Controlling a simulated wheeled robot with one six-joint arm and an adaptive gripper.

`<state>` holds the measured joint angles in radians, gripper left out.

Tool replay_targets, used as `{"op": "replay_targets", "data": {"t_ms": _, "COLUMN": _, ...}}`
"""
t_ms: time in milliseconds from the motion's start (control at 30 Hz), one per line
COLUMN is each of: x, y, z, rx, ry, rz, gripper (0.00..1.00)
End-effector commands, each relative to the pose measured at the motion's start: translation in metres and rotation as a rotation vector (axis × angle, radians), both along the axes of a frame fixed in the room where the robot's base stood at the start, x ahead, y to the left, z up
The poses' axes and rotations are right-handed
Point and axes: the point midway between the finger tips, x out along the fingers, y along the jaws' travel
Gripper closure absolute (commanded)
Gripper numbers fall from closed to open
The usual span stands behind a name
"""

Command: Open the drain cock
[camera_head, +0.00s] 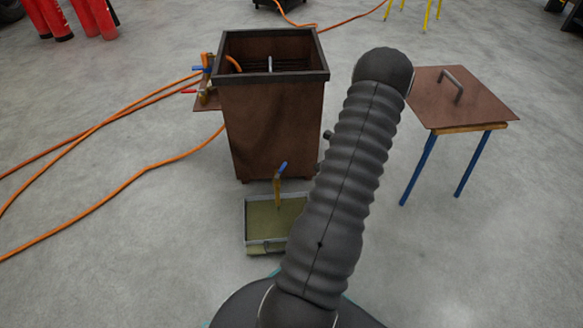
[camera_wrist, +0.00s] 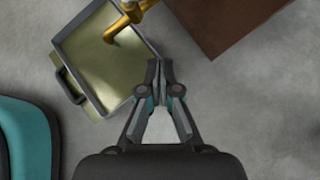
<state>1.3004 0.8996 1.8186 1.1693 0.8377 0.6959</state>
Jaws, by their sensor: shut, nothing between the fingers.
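The drain cock (camera_head: 277,187) is a brass tap with a blue lever (camera_head: 281,169), low on the front of the brown tank (camera_head: 272,125). The lever stands up and tilts slightly right. In the wrist view the brass spout of the drain cock (camera_wrist: 124,20) shows at the top edge; its lever is not visible there. My gripper (camera_wrist: 161,70) is shut and empty, below and right of the spout in the picture and apart from it. In the head view my arm hides the gripper.
A shallow tray (camera_head: 247,226) with greenish liquid sits on the floor under the spout. Valves with blue and red handles (camera_head: 200,70) and orange hoses (camera_head: 110,196) are left of the tank. A brown plate with a handle lies on a blue-legged stand (camera_head: 414,170) at right.

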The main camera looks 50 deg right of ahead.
Motion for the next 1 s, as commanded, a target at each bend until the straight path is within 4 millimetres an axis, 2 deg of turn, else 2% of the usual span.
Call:
{"op": "replay_targets", "data": {"t_ms": 167, "x": 0.007, "y": -0.001, "z": 0.005, "rx": -0.059, "ry": -0.051, "rz": 0.051, "gripper": 1.00}}
{"op": "replay_targets", "data": {"t_ms": 367, "x": 0.018, "y": 0.002, "z": -0.008, "rx": -0.066, "ry": -0.050, "rz": 0.064, "gripper": 1.00}}
{"op": "replay_targets", "data": {"t_ms": 833, "x": 0.076, "y": 0.017, "z": -0.068, "rx": -0.066, "ry": -0.050, "rz": 0.064, "gripper": 1.00}}
{"op": "replay_targets", "data": {"t_ms": 1000, "x": 0.099, "y": 0.021, "z": -0.066, "rx": -0.068, "ry": -0.050, "rz": 0.064, "gripper": 1.00}}
